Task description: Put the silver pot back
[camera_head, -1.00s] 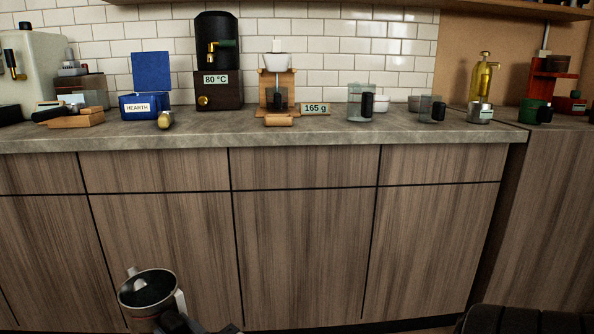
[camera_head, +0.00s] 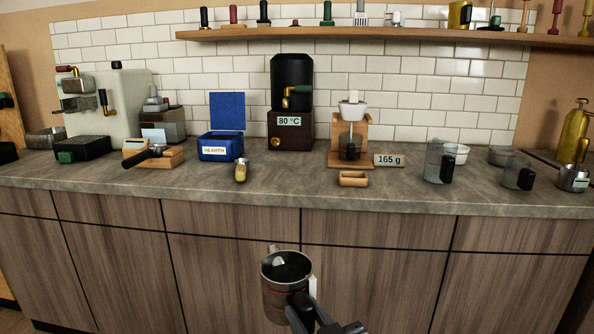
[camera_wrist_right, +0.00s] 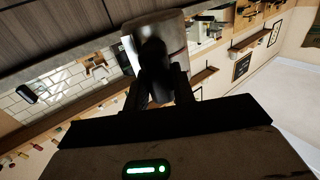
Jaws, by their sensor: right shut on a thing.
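The silver pot (camera_head: 272,299) is a metal jug with a dark inside and a spout or lip piece at its rim. It is held upright in front of the cabinet doors, below the counter edge. My right gripper (camera_head: 300,303) is shut on its dark handle at the pot's right side. In the right wrist view the pot (camera_wrist_right: 172,32) shows beyond the gripper fingers (camera_wrist_right: 161,84), which close on the handle. Other small metal vessels stand on the counter, one at the far right (camera_head: 573,179). My left gripper does not show.
The grey counter (camera_head: 270,195) carries a blue HEARTH box (camera_head: 214,151), a black boiler marked 80 °C (camera_head: 291,90), a wooden dripper stand (camera_head: 337,130), a glass jug (camera_head: 437,160) and a brass-coloured scoop (camera_head: 241,172). A wooden shelf (camera_head: 400,40) runs above. The counter's front strip is mostly clear.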

